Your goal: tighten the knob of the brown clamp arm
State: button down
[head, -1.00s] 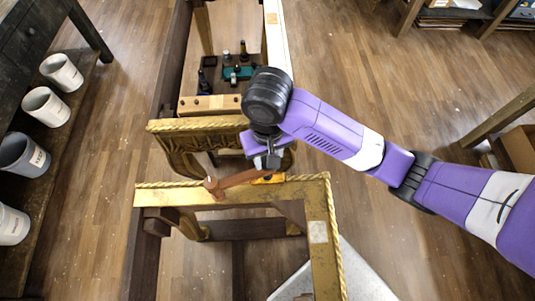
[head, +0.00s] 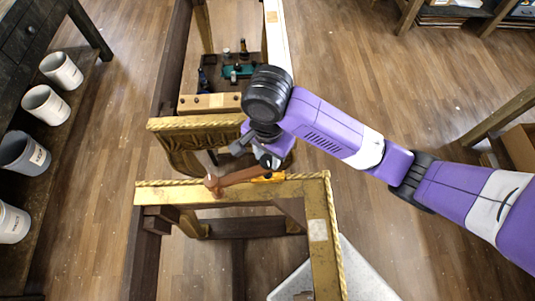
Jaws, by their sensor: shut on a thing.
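The brown clamp arm (head: 238,178) lies slanted across the gilt rail of the nearer frame section (head: 160,194). Its left end has a rounded pinkish-brown piece (head: 212,184). Its right end runs up under my gripper (head: 268,161), beside a small orange-yellow piece (head: 270,178) on the rail. My gripper points down and is shut on the knob at this right end. The knob is mostly hidden by the fingers and wrist.
A carved gilt panel (head: 190,140) stands just behind the clamp. A teal tray (head: 232,72) with small bottles lies farther back. White buckets (head: 45,104) line the left shelf. Open wooden floor (head: 400,90) is at right.

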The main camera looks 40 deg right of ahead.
jog(key=m, duration=0.6)
jog(key=shift+r, duration=0.15)
jog(key=m, duration=0.6)
jog(key=shift+m, duration=0.3)
jog(key=c, duration=0.9)
grip_release()
